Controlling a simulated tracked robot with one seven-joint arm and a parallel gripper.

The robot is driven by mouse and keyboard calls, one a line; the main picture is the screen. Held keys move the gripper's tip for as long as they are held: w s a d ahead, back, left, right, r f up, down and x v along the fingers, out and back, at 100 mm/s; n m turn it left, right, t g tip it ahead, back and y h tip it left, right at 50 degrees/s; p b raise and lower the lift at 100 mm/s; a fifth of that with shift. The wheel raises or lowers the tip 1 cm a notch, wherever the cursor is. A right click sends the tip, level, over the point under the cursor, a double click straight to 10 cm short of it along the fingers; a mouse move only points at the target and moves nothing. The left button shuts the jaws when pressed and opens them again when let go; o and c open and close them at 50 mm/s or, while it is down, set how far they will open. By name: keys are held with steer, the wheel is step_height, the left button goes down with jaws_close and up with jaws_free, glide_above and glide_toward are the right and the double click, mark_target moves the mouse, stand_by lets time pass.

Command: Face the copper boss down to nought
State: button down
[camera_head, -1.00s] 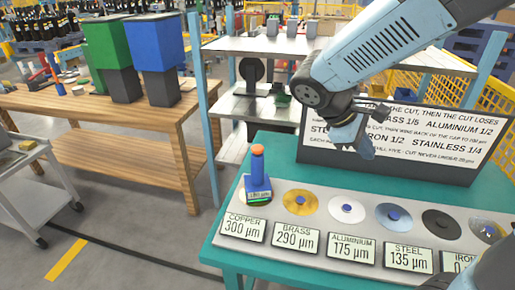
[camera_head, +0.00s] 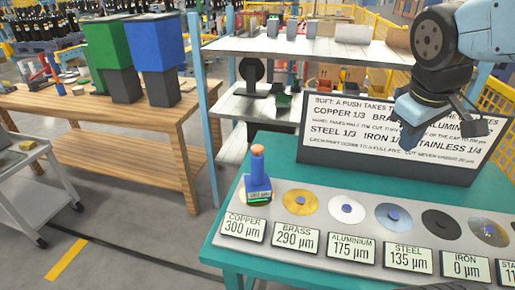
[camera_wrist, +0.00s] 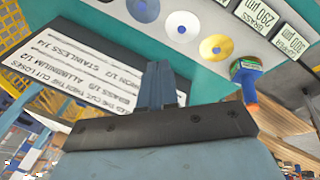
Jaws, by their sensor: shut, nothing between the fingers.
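The copper label (camera_head: 243,229) reads 300 µm. My gripper (camera_head: 408,138) is shut and empty, above the panel's right half in front of the sign, well apart from the tool. Its closed fingers also show in the wrist view (camera_wrist: 158,85).
Further discs run right: brass (camera_head: 300,202) 290 µm, aluminium (camera_head: 346,208) 175, steel (camera_head: 393,217) 135, iron (camera_head: 441,224) 0; the stainless label (camera_head: 508,273) is cut off. A rule sign (camera_head: 340,147) stands behind. A shelf (camera_head: 300,47) is at the back.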

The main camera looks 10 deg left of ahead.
steer(key=w+n, duration=0.1)
steer(key=n, duration=0.1)
steer(key=n+t+h, duration=0.2)
steer(key=n+t, duration=0.3)
steer(key=n, duration=2.7)
glide_above(255, 149)
step_height(255, 149, down, 3)
steer(key=shift+f, duration=4.4)
